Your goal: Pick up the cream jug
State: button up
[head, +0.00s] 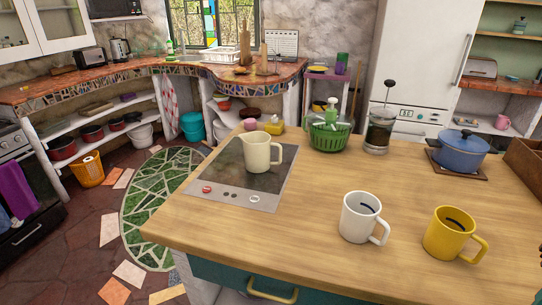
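The cream jug (257,152) stands upright on the dark cooktop (226,173) set in the wooden counter. Its spout points left and its handle is on the right. Nothing touches it from the sides. My gripper is not in the head view, so I cannot see its state or where it is relative to the jug.
A white mug (360,217) and a yellow mug (450,233) stand at the counter's front right. Behind are a green basket (330,136), a French press (380,130) and a blue pot (459,150). The wooden counter (310,182) between jug and mugs is clear.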

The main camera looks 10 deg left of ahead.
aim_at(256, 145)
jog(key=z, duration=2.5)
jog(key=k, duration=2.1)
jog(key=u, duration=1.25)
jog(key=i, duration=0.5)
